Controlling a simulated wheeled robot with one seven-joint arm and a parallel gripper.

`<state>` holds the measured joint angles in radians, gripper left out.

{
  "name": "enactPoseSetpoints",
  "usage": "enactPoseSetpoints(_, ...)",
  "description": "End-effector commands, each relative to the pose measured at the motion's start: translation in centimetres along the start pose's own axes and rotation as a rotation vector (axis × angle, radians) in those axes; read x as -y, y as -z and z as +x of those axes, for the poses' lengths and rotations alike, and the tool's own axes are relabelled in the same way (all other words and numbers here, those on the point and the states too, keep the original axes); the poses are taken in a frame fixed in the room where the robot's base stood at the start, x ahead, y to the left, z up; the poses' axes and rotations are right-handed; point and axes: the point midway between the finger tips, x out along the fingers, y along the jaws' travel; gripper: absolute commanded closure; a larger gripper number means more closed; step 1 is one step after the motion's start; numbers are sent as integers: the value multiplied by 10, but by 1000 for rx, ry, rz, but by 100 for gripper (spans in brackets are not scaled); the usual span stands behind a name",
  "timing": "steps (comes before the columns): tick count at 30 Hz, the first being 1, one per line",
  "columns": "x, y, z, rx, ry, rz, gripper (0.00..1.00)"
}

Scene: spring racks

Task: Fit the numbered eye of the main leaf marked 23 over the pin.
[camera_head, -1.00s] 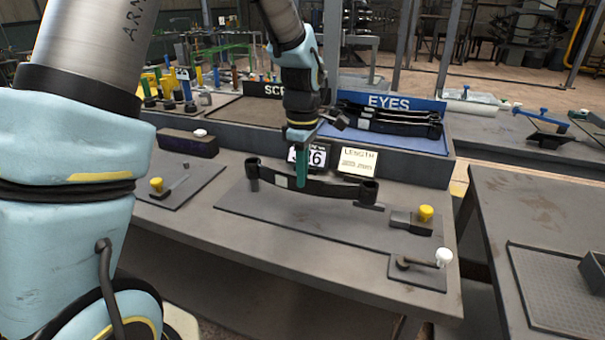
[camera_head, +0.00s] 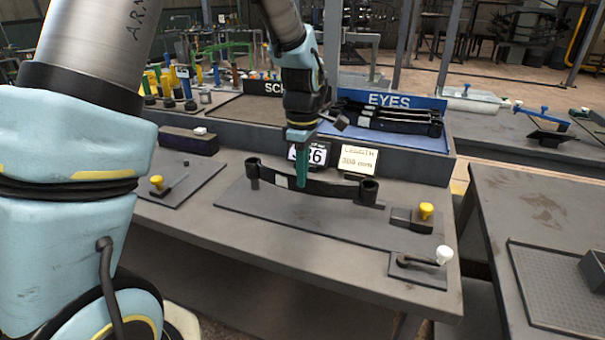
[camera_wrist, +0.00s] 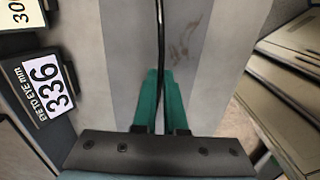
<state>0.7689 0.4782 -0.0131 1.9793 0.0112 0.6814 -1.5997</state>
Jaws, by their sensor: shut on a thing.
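A dark, curved main leaf (camera_head: 325,189) with a rolled eye at each end sits over a grey plate (camera_head: 250,212) on the bench. Its left eye (camera_head: 253,172) and right eye (camera_head: 369,189) stand upright. A pale label shows near the left eye; no number 23 is readable. My gripper (camera_head: 302,178) has green fingers shut on the leaf between the eyes. In the wrist view the leaf (camera_wrist: 160,35) is a thin dark edge between the green fingers (camera_wrist: 160,100). No pin is clearly visible, and I cannot tell whether either eye surrounds one.
Number displays (camera_head: 358,159) stand behind the leaf; one reads 336 in the wrist view (camera_wrist: 48,85). A yellow-knobbed clamp (camera_head: 425,212) and white-knobbed lever (camera_head: 443,256) lie right. More leaves (camera_head: 392,118) lie in the EYES tray behind. The bench front is clear.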

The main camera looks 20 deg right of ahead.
Motion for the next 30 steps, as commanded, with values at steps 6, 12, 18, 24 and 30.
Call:
enactPoseSetpoints(6,-1,0,1,0,-3,0,100)
enactPoseSetpoints(12,-1,0,4,0,-3,0,100)
enactPoseSetpoints(18,-1,0,8,0,-3,0,100)
enactPoseSetpoints(24,-1,0,8,0,-4,0,100)
enactPoseSetpoints(30,-1,0,8,0,-4,0,100)
